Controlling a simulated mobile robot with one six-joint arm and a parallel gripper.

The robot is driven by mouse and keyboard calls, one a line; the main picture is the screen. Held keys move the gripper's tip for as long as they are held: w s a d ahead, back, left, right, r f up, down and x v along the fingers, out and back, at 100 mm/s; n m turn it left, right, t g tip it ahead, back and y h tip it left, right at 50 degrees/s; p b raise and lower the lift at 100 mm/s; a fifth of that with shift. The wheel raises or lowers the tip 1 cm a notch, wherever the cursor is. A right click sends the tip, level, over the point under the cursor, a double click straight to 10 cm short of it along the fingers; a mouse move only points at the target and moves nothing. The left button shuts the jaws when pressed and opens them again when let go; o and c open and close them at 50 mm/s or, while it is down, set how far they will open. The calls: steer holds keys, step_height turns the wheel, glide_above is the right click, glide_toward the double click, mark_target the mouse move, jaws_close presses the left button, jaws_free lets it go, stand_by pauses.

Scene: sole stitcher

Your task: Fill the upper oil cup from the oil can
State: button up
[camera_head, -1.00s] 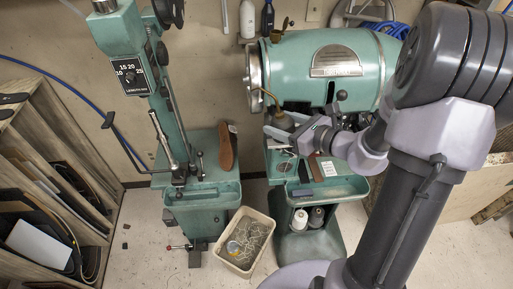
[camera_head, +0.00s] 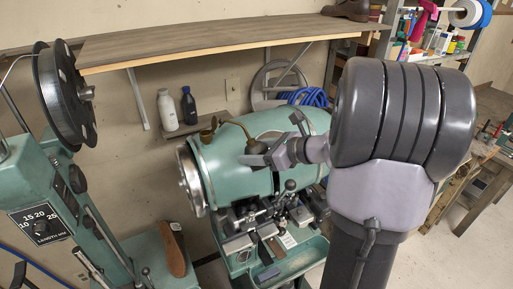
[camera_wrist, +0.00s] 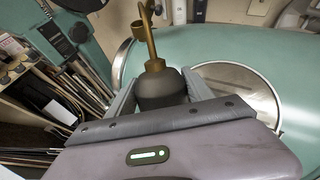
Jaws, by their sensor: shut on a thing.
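My gripper (camera_head: 262,157) is shut on the oil can, in front of and above the green machine's drum. In the wrist view the can's dark grey body (camera_wrist: 160,90) sits between the two fingers, roughly upright, with its brass spout rising away. In the head view the curved brass spout (camera_head: 240,125) bends over to the left. The brass upper oil cup (camera_head: 207,134) stands on top of the drum at its left end, close left of the spout tip. A brass piece beside the spout in the wrist view (camera_wrist: 138,29) looks like this cup. I cannot tell whether spout and cup touch.
The green drum (camera_head: 222,165) lies just under my gripper. A white bottle (camera_head: 166,110) and a dark bottle (camera_head: 188,105) stand on a small ledge behind. A wooden shelf (camera_head: 215,40) overhangs the back. A green stitcher with a black reel (camera_head: 65,95) stands at left.

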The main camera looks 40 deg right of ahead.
steer(key=shift+w+a+r+g+p, duration=0.25)
steer(key=shift+r+p, duration=0.2)
steer(key=shift+p, duration=0.6)
steer(key=shift+w+a+g+p, duration=0.2)
steer(key=shift+w+g+p, duration=0.3)
steer(key=shift+p, duration=0.55)
steer(key=p, duration=0.1)
steer(key=w+h+p, duration=0.1)
steer(key=shift+a+r+g+p, duration=0.2)
steer(key=shift+a+g+p, duration=0.05)
steer(key=shift+g+p, duration=0.1)
steer(key=shift+w+a+g+p, duration=0.25)
steer(key=shift+g+p, duration=0.15)
steer(key=shift+p, duration=0.65)
steer(key=shift+w+f, duration=0.1)
steer(key=shift+f, duration=0.05)
steer(key=shift+a+r, duration=0.2)
steer(key=shift+r, duration=0.15)
